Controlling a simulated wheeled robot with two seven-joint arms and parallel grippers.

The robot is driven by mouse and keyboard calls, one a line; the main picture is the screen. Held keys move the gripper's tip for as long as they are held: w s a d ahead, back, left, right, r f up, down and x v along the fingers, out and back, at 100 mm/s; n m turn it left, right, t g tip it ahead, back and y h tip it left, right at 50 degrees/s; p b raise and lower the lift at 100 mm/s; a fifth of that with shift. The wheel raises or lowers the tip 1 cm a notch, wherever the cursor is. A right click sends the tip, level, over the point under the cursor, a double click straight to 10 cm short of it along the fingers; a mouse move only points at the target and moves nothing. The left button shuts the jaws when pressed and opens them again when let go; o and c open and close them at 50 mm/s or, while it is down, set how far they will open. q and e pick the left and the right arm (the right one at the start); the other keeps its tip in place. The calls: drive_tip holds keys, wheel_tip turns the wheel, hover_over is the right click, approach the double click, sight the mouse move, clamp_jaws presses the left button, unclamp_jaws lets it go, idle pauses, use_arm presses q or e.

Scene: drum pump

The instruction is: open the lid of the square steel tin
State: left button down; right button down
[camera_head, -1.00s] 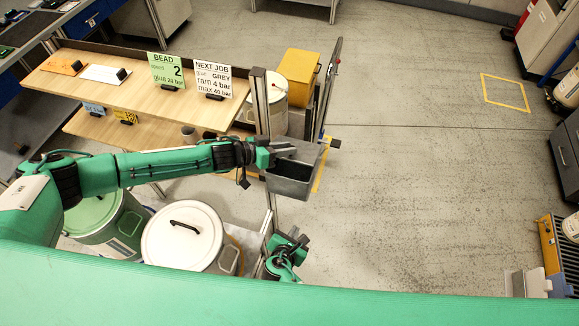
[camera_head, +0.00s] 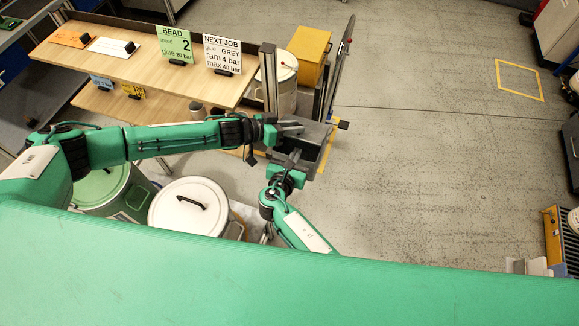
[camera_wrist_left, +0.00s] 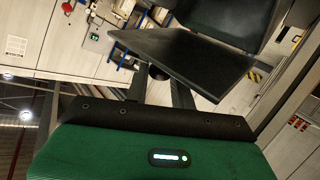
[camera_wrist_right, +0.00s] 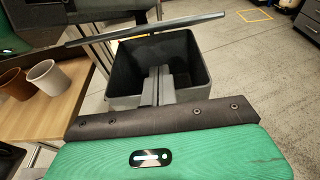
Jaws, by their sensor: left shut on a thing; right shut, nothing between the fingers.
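The square steel tin (camera_head: 311,149) is grey and stands by the shelf post in the head view. In the right wrist view the tin (camera_wrist_right: 187,64) is open at the top and looks empty. Its lid (camera_wrist_right: 145,29) shows as a thin tilted dark plate above it. In the left wrist view the lid (camera_wrist_left: 195,58) is a dark plate, and my left gripper (camera_wrist_left: 158,85) is shut on its round knob. My right gripper (camera_wrist_right: 158,72) is shut and empty at the tin's near wall; whether its tips touch is unclear.
A wooden shelf (camera_head: 130,72) with sign cards is left of the tin. A post (camera_head: 269,80) and a yellow box (camera_head: 307,52) stand behind it. A white-lidded drum (camera_head: 188,210) stands below my left arm. The floor (camera_head: 430,170) to the right is clear.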

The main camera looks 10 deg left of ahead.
sight(298, 139)
use_arm(q)
drive_tip(key=shift+r, duration=0.1)
use_arm(e)
drive_tip(key=shift+w+d+r, duration=0.1)
drive_tip(key=shift+w+r, duration=0.25)
drive_tip(key=shift+r, duration=0.45)
drive_tip(key=shift+w+r, duration=0.3)
drive_tip(key=shift+r, duration=0.45)
drive_tip(key=shift+w+r, duration=0.35)
drive_tip(key=shift+r, duration=0.45)
drive_tip(key=shift+w+r, duration=0.1)
drive_tip(key=shift+r, duration=0.05)
use_arm(q)
drive_tip(key=shift+f, duration=0.2)
drive_tip(key=c, duration=1.3)
unclamp_jaws()
drive_tip(key=shift+s, duration=0.1)
drive_tip(key=shift+o, duration=0.5)
use_arm(e)
drive_tip(key=shift+d+r, duration=0.1)
use_arm(q)
drive_tip(key=shift+a+f, duration=0.1)
drive_tip(key=shift+a, duration=0.05)
